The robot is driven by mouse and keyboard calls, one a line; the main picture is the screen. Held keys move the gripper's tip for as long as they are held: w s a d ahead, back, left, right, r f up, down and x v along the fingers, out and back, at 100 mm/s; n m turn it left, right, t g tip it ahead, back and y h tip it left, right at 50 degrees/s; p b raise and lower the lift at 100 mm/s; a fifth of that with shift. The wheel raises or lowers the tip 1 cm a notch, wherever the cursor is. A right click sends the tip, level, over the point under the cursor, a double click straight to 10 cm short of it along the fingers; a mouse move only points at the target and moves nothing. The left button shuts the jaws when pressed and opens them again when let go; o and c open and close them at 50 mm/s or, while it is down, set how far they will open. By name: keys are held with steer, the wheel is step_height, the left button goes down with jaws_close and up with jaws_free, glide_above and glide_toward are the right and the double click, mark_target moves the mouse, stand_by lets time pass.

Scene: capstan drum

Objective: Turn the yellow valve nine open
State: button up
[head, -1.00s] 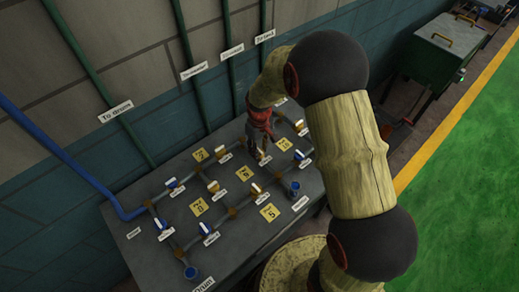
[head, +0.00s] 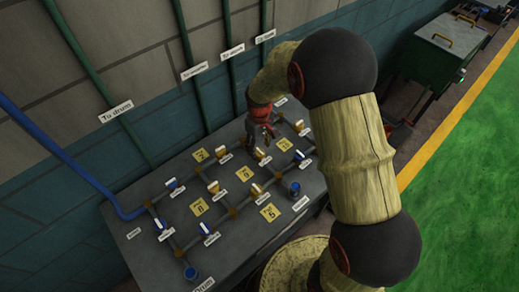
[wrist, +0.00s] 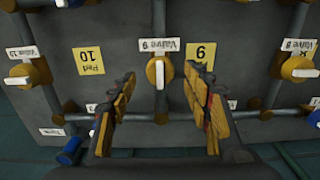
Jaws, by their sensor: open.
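My gripper (wrist: 160,79) is open and empty in the wrist view, its two fingers spread to either side of a yellow valve (wrist: 160,72). I cannot tell how high the tips are above it. The valve's pale handle looks in line with its pipe. Its label (wrist: 159,45) is upside down and its number is hard to read. In the head view my gripper (head: 263,130) is over the far part of the panel, near a yellow valve (head: 261,155).
The grey bench (head: 125,250) carries a grid of pipes with blue and yellow valves and yellow pad plates (head: 199,206). The wall with green pipes (head: 184,35) stands close behind. A green box (head: 449,48) is at the far right.

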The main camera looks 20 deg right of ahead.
mark_target(260, 150)
step_height(260, 150, up, 10)
stand_by(0.3)
steer(key=shift+f, duration=0.1)
stand_by(0.4)
